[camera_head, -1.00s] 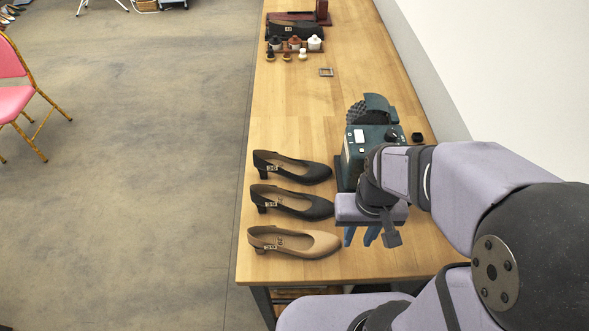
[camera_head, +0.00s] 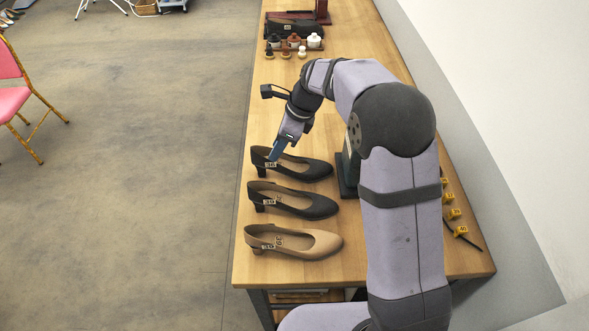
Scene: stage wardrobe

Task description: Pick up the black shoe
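Two black heeled shoes lie side by side on the wooden table, toes to the right: a far one (camera_head: 312,170) and a nearer one (camera_head: 312,207). A beige shoe (camera_head: 318,246) lies in front of them. All three stand upright with small printed tags near the heel. My gripper (camera_head: 275,155) points down at the far black shoe, its blue fingertips at the opening near the heel. I see the fingers edge-on, so their gap is hidden. I cannot tell whether they touch the shoe.
The green machine (camera_head: 347,170) is mostly hidden behind my arm, right of the shoes. Small jars (camera_head: 314,41) and a black bag (camera_head: 290,28) sit at the table's far end. Yellow-tagged items (camera_head: 454,213) lie at right. The wooden table (camera_head: 256,118) is bare left of my arm.

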